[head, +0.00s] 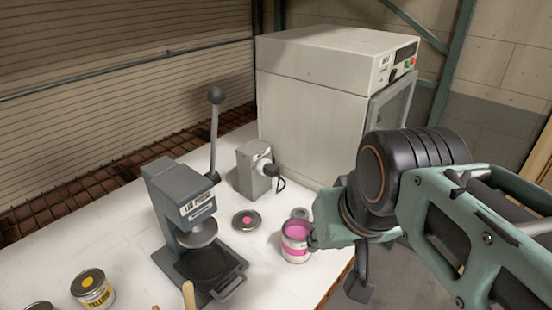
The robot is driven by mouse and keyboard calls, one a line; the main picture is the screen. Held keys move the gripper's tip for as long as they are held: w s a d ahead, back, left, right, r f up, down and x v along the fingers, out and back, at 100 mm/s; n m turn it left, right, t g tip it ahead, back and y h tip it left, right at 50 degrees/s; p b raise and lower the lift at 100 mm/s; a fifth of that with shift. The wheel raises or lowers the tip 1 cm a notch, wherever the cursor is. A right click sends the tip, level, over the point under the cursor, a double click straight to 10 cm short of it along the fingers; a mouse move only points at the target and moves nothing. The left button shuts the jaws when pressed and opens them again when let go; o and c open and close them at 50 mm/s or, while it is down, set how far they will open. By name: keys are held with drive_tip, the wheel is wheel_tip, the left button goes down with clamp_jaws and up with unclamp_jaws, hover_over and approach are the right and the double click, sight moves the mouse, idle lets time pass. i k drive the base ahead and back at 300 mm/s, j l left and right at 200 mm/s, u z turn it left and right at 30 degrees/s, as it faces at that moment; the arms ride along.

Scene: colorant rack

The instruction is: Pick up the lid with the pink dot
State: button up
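The lid with the pink dot (246,220) lies flat on the white table, a dark round disc with a pink centre. It is between the lid press and an open can of pink paint (295,242). My gripper (338,232) is at the right, beside or above the pink can, and apart from the lid. Its fingers are mostly hidden by my own wrist, so I cannot tell whether they are open or whether it touches the can.
The grey lid press (190,215) with its upright lever stands left of the lid. A grey box with a plug (257,170) and a large white cabinet (325,100) stand behind. A yellow can (93,290) is at front left. The table's right edge runs just beyond the pink can.

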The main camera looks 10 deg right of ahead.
sight(247, 221)
drive_tip(key=i+l+u, duration=0.15)
drive_tip(key=l+u, duration=0.2)
drive_tip(key=i+l+u, duration=0.15)
drive_tip(key=u, duration=0.2)
drive_tip(key=l+u, duration=0.7)
drive_tip(key=l, duration=0.15)
drive_tip(key=i+l+u, duration=0.15)
drive_tip(key=l, duration=0.4)
drive_tip(key=j, duration=0.25)
drive_tip(key=k+j+z, duration=0.1)
drive_tip(key=j, duration=0.1)
